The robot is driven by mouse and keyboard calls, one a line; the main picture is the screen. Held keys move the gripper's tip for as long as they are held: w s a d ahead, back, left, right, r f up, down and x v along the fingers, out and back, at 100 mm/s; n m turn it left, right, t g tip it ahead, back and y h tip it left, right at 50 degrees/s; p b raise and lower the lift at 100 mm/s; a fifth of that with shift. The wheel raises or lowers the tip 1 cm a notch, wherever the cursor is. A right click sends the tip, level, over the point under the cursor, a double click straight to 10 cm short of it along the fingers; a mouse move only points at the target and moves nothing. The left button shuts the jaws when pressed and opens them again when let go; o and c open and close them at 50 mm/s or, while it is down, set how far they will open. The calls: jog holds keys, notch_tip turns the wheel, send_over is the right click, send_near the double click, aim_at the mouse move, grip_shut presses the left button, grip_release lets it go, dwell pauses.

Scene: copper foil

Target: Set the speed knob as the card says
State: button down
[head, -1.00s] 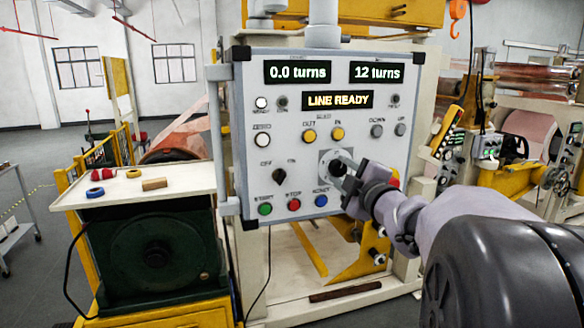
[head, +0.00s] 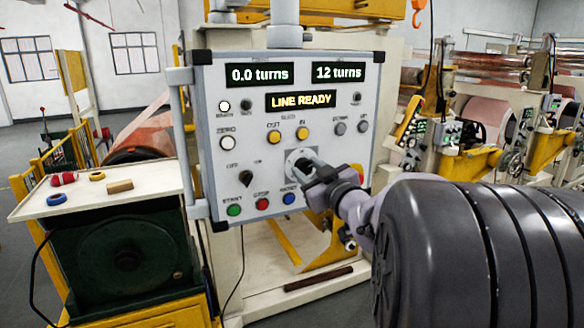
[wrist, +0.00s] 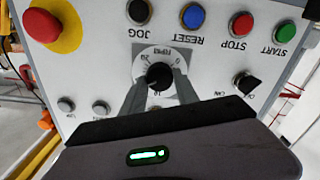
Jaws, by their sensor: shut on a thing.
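The jaws are shut on the knob. Its pointer setting is too small to read. The control panel (head: 225,115) shows "0.0 turns", "12 turns" and "LINE READY". I cannot make out the card in either view.
A row of START (wrist: 285,32), STOP (wrist: 241,24), RESET (wrist: 193,17) and JOG (wrist: 138,11) buttons lies close to the dial. A large red stop button (wrist: 45,22) on yellow is beside them. A black selector (head: 246,176) sits left of the dial. A side table (head: 140,200) stands left.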

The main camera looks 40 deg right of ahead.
jog(key=shift+m, duration=0.6)
jog(key=c, duration=0.9)
grip_release()
jog(key=p+v, duration=0.1)
jog(key=v, duration=1.6)
jog(key=shift+s+a+p, duration=0.15)
jog(key=shift+s+p, duration=0.05)
jog(key=shift+p, duration=0.1)
